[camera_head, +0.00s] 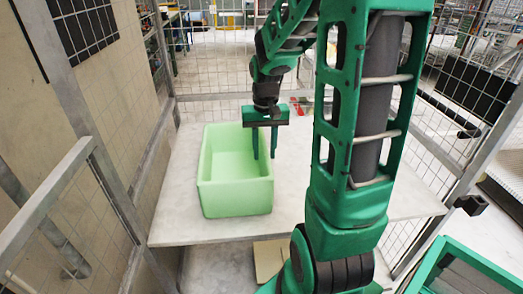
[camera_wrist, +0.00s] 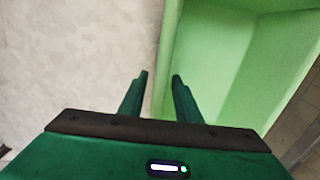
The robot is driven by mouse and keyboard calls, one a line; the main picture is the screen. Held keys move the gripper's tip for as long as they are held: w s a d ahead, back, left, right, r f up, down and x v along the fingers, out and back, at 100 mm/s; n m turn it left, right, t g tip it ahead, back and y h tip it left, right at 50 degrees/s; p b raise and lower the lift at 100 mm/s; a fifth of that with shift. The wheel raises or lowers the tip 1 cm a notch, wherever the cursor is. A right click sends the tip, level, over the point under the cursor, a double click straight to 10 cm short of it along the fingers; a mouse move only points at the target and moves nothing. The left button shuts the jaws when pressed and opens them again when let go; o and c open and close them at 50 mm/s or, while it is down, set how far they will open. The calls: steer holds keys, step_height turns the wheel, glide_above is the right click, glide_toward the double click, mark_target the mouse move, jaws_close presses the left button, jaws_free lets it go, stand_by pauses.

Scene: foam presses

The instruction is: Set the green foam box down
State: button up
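The light green foam box (camera_head: 234,197) is open-topped and upright, and appears to rest on the pale grey table (camera_head: 330,205). My gripper (camera_head: 264,158) points down at the box's right wall. In the wrist view, the wall of the box (camera_wrist: 166,50) runs between the two fingers of my gripper (camera_wrist: 160,75). One finger is over the inside of the box, the other over the bare tabletop. The fingers are apart, with a small gap visible beside the wall. The lower part of the wall between the fingers is partly hidden.
Wire mesh fencing (camera_head: 215,60) and metal posts enclose the table at the back and sides. A grey rail (camera_head: 45,195) stands at the left. A green-framed container (camera_head: 470,270) is at the lower right. Bare tabletop lies left and right of the box.

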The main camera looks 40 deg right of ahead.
step_height(320, 180, up, 12)
steer(key=s+a+f, duration=0.2)
steer(key=s+f, duration=0.1)
steer(key=s, duration=0.6)
steer(key=s+a+f, duration=0.2)
steer(key=s+f, duration=0.1)
steer(key=s, duration=0.7)
steer(key=shift+f, duration=0.35)
steer(key=shift+w+f, duration=0.25)
steer(key=shift+w, duration=0.3)
